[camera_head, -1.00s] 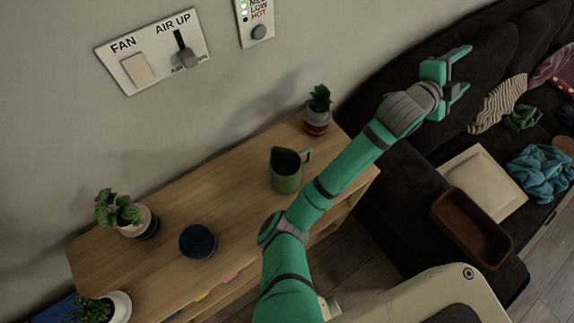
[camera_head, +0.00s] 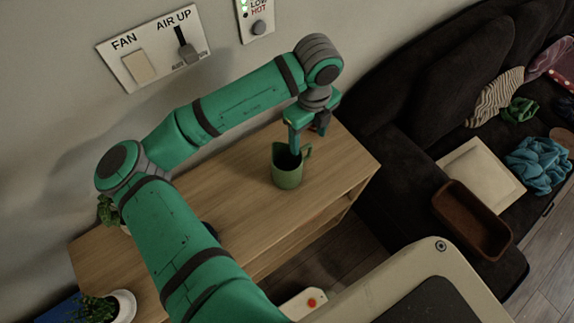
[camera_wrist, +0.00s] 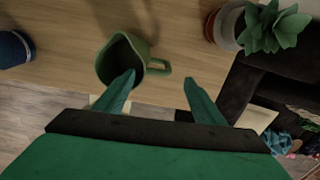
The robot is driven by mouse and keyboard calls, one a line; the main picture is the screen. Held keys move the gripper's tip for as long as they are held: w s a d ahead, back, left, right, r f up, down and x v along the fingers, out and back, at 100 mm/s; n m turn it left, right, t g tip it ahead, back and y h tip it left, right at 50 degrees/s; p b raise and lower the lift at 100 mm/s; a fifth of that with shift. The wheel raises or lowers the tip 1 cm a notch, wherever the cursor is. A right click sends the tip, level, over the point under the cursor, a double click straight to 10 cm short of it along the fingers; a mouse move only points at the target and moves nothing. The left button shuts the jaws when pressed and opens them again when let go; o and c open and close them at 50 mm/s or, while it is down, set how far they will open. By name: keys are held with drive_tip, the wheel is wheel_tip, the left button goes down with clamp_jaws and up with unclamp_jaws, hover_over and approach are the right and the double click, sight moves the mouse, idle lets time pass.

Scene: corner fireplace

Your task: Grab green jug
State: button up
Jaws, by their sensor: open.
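The green jug (camera_head: 287,177) stands upright on the wooden cabinet top, its handle toward the right. In the wrist view the jug (camera_wrist: 113,60) shows its dark open mouth, with the handle pointing right. My gripper (camera_head: 307,140) is open and points down over the jug. In the wrist view, my gripper's (camera_wrist: 159,77) left finger overlaps the jug's mouth and the right finger lies beyond the handle, so the handle appears between them. I cannot tell whether the left finger is inside the mouth or only above it.
The wooden cabinet (camera_head: 250,215) has clear top around the jug. A potted plant (camera_wrist: 268,27) stands right of it and a blue round object (camera_wrist: 14,48) left. A dark sofa (camera_head: 400,190) holds clothes, a cushion (camera_head: 482,172) and a brown tray (camera_head: 470,222).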

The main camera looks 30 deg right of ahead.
sight(306, 147)
drive_tip(key=f, duration=0.4)
drive_tip(key=shift+s+a+f, duration=0.1)
drive_tip(key=shift+a+f, duration=0.15)
drive_tip(key=shift+f, duration=0.05)
drive_tip(key=shift+w+d+f, duration=0.1)
drive_tip(key=shift+w+f, duration=0.05)
drive_tip(key=shift+f, duration=1.5)
drive_tip(key=shift+w+f, duration=0.15)
drive_tip(key=shift+f, duration=1.45)
drive_tip(key=c, duration=1.5)
